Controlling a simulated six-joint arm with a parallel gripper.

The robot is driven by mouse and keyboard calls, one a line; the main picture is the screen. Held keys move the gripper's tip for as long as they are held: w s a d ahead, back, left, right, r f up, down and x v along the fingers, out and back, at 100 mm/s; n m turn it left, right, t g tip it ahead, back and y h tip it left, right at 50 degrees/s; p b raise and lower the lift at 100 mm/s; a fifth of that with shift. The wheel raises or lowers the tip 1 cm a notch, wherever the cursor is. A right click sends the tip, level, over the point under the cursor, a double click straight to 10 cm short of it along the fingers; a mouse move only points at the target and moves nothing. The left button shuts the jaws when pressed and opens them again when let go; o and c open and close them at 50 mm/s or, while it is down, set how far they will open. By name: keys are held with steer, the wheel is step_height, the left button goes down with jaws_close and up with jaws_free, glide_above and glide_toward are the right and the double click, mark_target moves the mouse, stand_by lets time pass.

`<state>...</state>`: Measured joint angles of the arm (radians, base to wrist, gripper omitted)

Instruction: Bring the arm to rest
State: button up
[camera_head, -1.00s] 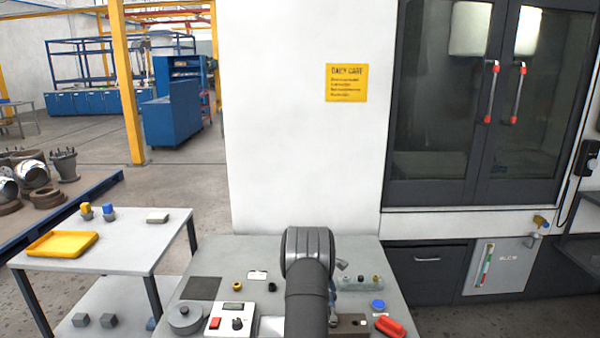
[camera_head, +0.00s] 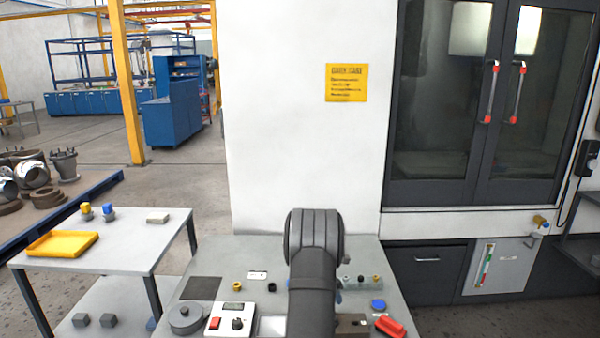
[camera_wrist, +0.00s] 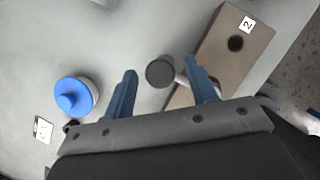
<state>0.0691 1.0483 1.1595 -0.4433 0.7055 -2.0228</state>
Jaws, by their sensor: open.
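My gripper (camera_wrist: 160,85) shows in the wrist view with its two blue fingers apart, open and empty. A dark round-topped part (camera_wrist: 160,73) lies below, between the fingertips in the picture; I see no contact with it. In the head view my dark arm (camera_head: 313,270) rises over the middle of the grey bench (camera_head: 215,255) and hides the gripper and part of the bench top.
A brown block marked 2 (camera_wrist: 236,43) and a blue-capped round part (camera_wrist: 75,97) lie near the gripper. The bench also holds a control box (camera_head: 230,319) and a red part (camera_head: 389,326). A white wall (camera_head: 290,130) stands behind.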

steer(key=shift+n, duration=0.5)
steer(key=shift+m, duration=0.4)
steer(key=m, duration=0.2)
steer(key=m+g, duration=0.1)
steer(key=m, duration=0.1)
steer(key=shift+w+a+m+h, duration=0.1)
steer(key=shift+w+m+h, duration=0.05)
steer(key=shift+m+h, duration=0.2)
steer(key=m+g, duration=0.1)
steer(key=m, duration=0.2)
steer(key=m+g, duration=0.1)
steer(key=m, duration=0.2)
steer(key=shift+w+g, duration=0.1)
steer(key=shift+g, duration=0.3)
steer(key=shift+n, duration=0.25)
